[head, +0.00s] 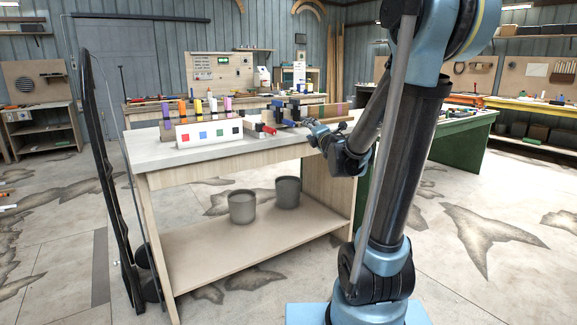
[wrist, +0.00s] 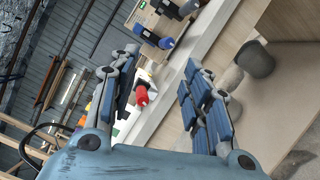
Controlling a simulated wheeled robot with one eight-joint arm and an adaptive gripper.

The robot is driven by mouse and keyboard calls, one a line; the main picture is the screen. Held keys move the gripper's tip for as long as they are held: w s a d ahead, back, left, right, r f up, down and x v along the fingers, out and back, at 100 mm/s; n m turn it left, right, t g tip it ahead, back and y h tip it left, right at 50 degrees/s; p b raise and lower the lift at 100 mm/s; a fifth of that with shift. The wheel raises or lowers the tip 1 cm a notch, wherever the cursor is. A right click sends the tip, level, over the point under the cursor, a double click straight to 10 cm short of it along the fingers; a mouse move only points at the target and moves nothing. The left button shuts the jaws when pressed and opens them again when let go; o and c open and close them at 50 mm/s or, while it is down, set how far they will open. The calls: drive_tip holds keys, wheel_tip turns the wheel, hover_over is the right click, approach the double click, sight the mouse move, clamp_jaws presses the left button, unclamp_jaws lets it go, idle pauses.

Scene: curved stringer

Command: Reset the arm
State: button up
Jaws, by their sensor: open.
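My gripper (head: 317,130) is at the right end of the near wooden workbench (head: 160,160), by the bench's edge. In the wrist view my gripper (wrist: 160,62) has its two blue fingers spread wide, with nothing held between them.
A green bench (head: 463,140) is behind at right. Floor at right is open.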

drive_tip(key=s+d+f+m+g+h, duration=0.1)
drive_tip(key=s+d+m+h, duration=0.15)
drive_tip(key=d+m, duration=0.2)
drive_tip(key=s+d+f+m+h, duration=0.1)
drive_tip(key=s+d+m+h, duration=0.1)
drive_tip(key=d+m+h, duration=0.25)
drive_tip(key=s+d+f+m+g+h, duration=0.2)
drive_tip(key=s+d+f+m+g, duration=0.3)
drive_tip(key=s+d+f+m, duration=0.4)
drive_tip(key=s+a+f+m+g+y, duration=0.1)
drive_tip(key=s+a+f+m+g, duration=0.1)
drive_tip(key=s, duration=0.6)
drive_tip(key=s+a+f+m+g+y, duration=0.1)
drive_tip(key=s+a+f+m+g, duration=0.1)
drive_tip(key=s+f, duration=0.4)
drive_tip(key=s+a+f+m+g+y, duration=0.2)
drive_tip(key=s+a+f+g, duration=0.2)
drive_tip(key=s, duration=0.7)
drive_tip(key=shift+s+f+m+g, duration=0.2)
drive_tip(key=shift+f+m+g, duration=0.3)
drive_tip(key=shift+g, duration=0.3)
drive_tip(key=shift+a, duration=0.1)
drive_tip(key=shift+w+f, duration=0.25)
drive_tip(key=shift+w, duration=0.25)
